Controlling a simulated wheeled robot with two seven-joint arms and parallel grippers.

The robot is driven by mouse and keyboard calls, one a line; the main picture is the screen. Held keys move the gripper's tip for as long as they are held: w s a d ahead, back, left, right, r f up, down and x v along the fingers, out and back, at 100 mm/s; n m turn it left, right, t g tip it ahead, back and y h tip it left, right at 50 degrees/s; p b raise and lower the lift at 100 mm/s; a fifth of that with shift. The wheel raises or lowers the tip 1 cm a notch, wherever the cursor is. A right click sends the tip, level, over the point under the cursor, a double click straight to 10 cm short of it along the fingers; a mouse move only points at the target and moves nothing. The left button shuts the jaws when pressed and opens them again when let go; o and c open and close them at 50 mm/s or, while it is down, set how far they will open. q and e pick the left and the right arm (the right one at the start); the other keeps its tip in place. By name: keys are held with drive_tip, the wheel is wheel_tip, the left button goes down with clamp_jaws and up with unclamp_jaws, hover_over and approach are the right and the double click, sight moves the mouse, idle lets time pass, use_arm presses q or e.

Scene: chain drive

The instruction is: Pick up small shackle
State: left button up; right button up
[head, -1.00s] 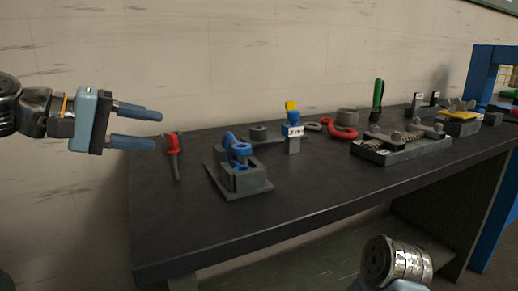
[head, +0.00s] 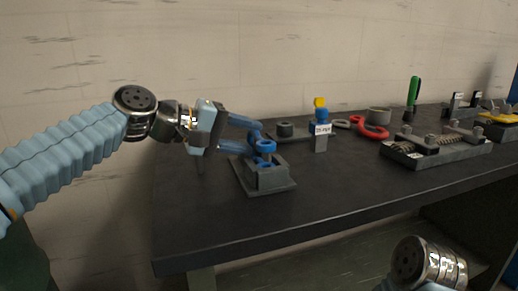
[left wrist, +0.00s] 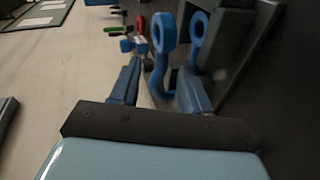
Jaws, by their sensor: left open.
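A blue shackle (head: 266,146) with round eyes stands in a grey block holder (head: 268,180) near the left end of the dark table. It also shows in the left wrist view (left wrist: 162,32), with its bow reaching down between my fingers. My left gripper (head: 246,136) is open, with its fingertips at the shackle from the left. I cannot tell whether the fingers touch it. Only a metallic joint of my right arm shows at the bottom right; its gripper is out of view.
A grey ring (head: 285,129), a blue-and-yellow labelled piece (head: 321,130), a red hook-like part (head: 372,131) and a grey fixture with springs (head: 438,150) stand further right. The table front before the holder is clear. A wall runs behind.

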use_arm(q)
drive_tip(key=shift+w+d+f, duration=0.2)
drive_tip(key=shift+w+d, duration=0.1)
drive_tip(key=shift+d, duration=0.2)
clamp_jaws()
drive_tip(key=shift+r, duration=0.15)
